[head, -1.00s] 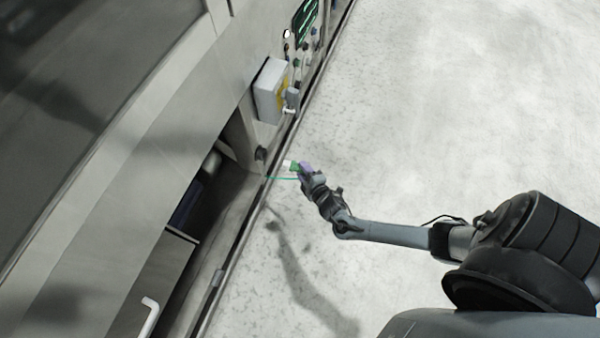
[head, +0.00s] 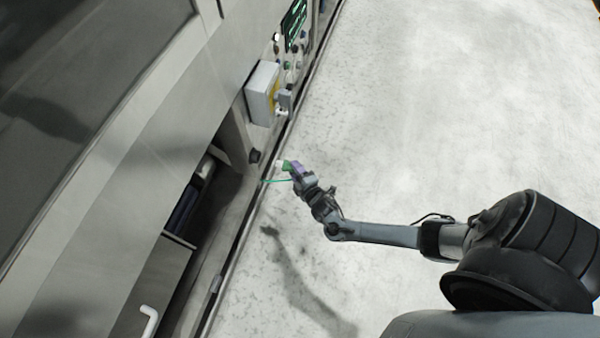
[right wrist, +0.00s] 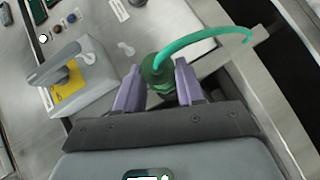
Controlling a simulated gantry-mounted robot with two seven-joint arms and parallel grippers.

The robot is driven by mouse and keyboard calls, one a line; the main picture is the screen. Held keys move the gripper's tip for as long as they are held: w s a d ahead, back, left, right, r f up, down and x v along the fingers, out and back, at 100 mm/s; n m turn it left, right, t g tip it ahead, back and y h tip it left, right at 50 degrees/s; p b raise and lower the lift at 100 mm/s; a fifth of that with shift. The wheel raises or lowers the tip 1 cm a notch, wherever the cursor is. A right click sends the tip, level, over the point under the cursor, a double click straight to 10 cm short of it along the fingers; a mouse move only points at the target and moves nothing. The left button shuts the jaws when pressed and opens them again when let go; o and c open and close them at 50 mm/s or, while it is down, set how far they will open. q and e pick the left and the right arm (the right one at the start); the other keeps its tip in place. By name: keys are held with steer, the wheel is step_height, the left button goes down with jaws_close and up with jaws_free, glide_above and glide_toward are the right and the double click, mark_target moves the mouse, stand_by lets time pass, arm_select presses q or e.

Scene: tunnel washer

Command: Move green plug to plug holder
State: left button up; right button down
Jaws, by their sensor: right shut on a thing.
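The green plug (right wrist: 158,72) sits between the two purple fingers of my right gripper (right wrist: 158,85) in the right wrist view. A green cable runs from it towards the upper right. In the head view the plug (head: 287,166) shows small, with a pale end, at the tip of my right gripper (head: 296,170). My right gripper is shut on it and holds it out in front of the machine's side, clear of the floor. Which fitting is the plug holder I cannot tell for sure. My left gripper is not in view.
A grey box with a yellow label (head: 263,92) juts from the machine panel, and it also shows in the right wrist view (right wrist: 70,88). A dark knob (head: 254,156) sits below it. An open bay (head: 205,190) lies lower left. The pale floor (head: 440,110) at right is clear.

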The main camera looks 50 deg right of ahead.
mark_target(279, 166)
steer(key=shift+w+a, duration=0.1)
steer(key=shift+w, duration=0.35)
steer(key=shift+w+a+b, duration=0.4)
steer(key=shift+w+b, duration=0.15)
steer(key=shift+w+a+b, duration=0.25)
steer(key=shift+w+b, duration=0.3)
steer(key=shift+w, duration=0.25)
steer(key=shift+w+a+b, duration=0.25)
steer(key=shift+w+b, duration=0.1)
steer(key=shift+w, duration=0.1)
steer(key=shift+w+a+b, duration=0.2)
steer(key=shift+w+b, duration=0.15)
steer(key=shift+w, duration=0.1)
steer(key=shift+w+r, duration=0.1)
steer(key=shift+r, duration=0.05)
steer(key=shift+p, duration=0.35)
steer(key=shift+a, duration=0.1)
